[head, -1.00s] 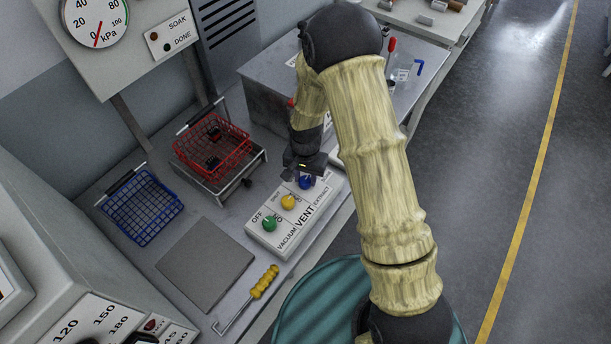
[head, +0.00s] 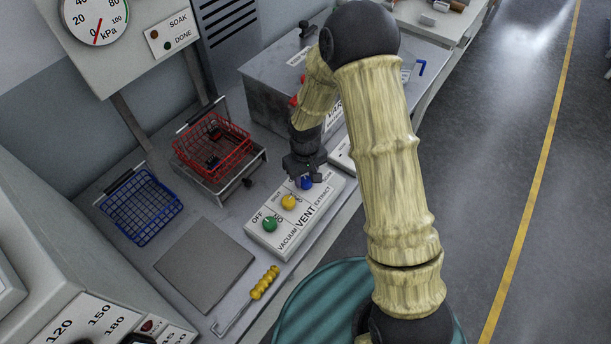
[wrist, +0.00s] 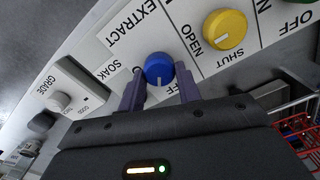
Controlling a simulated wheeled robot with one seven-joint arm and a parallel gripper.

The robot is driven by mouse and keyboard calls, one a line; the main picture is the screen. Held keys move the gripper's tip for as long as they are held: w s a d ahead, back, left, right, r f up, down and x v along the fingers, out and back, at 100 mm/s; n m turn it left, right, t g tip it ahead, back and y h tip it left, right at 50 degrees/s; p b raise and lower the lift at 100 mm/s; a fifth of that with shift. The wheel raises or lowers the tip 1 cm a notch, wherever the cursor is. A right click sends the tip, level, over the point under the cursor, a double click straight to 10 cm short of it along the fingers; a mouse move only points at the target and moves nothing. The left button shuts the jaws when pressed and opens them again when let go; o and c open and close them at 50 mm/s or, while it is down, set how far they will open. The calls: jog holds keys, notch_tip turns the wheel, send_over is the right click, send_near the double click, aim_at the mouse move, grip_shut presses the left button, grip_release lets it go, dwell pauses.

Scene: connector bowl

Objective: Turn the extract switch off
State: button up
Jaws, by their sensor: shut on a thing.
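The extract switch is a blue knob (head: 306,182) at the far end of a white panel (head: 265,233) with EXTRACT lettering. In the wrist view the blue knob (wrist: 158,68) has a white mark on its near side, toward my gripper. The lettering beside it is partly hidden by my fingers. My gripper (head: 304,176) is at the blue knob, and in the wrist view my gripper (wrist: 160,75) has one finger on each side of it, shut on it.
A yellow knob (head: 288,202) and a green knob (head: 269,224) sit on the same panel. A red basket (head: 235,150) on a stand and a blue basket (head: 142,212) are to the left. A yellow-handled hook (head: 262,284) lies near the front edge. A grey plate (head: 203,265) lies flat.

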aim_at(305, 179)
jog(key=n, duration=0.7)
jog(key=shift+a+p, duration=0.1)
jog(key=shift+p, duration=0.2)
dwell(0.3)
jog(key=o, duration=1)
jog(key=shift+c, duration=0.2)
notch_tip(305, 179, up, 18)
jog(key=b, duration=0.1)
jog(key=shift+f, duration=0.25)
